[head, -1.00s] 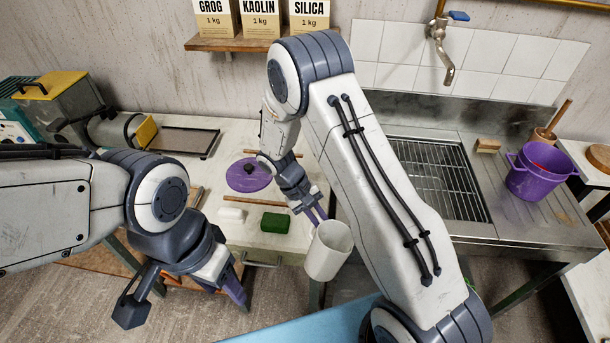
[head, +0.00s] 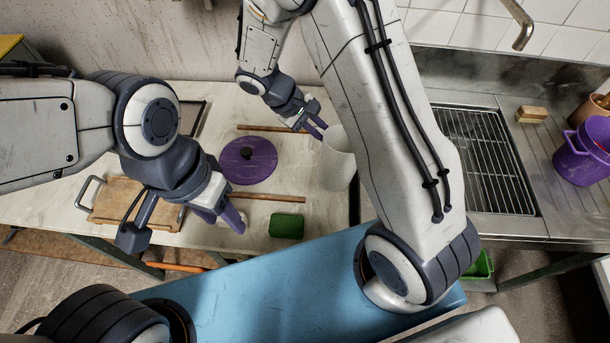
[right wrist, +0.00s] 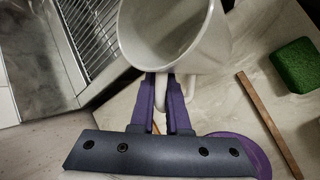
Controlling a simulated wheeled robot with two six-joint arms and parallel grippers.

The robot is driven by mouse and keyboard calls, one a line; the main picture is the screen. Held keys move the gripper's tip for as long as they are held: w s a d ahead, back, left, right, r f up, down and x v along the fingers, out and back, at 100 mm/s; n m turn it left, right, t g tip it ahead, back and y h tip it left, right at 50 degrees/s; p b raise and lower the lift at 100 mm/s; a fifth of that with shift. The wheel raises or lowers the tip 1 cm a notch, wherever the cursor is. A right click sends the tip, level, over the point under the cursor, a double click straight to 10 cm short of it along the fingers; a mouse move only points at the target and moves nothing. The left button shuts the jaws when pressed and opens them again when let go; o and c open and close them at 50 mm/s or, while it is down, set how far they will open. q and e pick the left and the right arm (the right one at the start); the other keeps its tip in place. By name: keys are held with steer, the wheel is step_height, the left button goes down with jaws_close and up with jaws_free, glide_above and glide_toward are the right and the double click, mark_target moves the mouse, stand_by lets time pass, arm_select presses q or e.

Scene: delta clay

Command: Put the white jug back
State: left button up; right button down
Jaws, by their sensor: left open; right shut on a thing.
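The white jug (head: 338,160) is held at the right end of the pale worktop, partly hidden by my right arm in the head view. My right gripper (head: 319,130) is shut on its handle. In the right wrist view the jug (right wrist: 205,45) shows its open mouth, and the purple fingers of the right gripper (right wrist: 168,95) close on the handle. The inside looks empty.
A purple disc with a dark knob (head: 248,161), wooden sticks (head: 265,197), a green sponge (head: 287,226) and a wooden board (head: 118,201) lie on the worktop (head: 215,130). To the right are a sink with a rack (head: 485,160), a brush (head: 531,114) and a purple bucket (head: 583,155).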

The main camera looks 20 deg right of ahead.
step_height(320, 180, up, 4)
steer(key=d+n+t+b, duration=0.1)
steer(key=n+t+b, duration=0.5)
steer(key=n+b, duration=0.1)
arm_select(q)
step_height(320, 180, down, 8)
steer(key=p, duration=0.1)
steer(key=shift+r+p, duration=0.2)
steer(key=shift+p, duration=0.1)
arm_select(e)
steer(key=w+a+f, duration=0.3)
steer(key=a+f, duration=0.7)
steer(key=shift+w+f+h, duration=0.25)
steer(key=shift+w+h, duration=0.05)
steer(key=shift+w, duration=0.05)
arm_select(q)
steer(key=shift+s, duration=0.1)
arm_select(e)
steer(key=shift+f, duration=0.15)
steer(key=c, duration=0.9)
jaws_free()
arm_select(q)
steer(key=shift+f, duration=0.15)
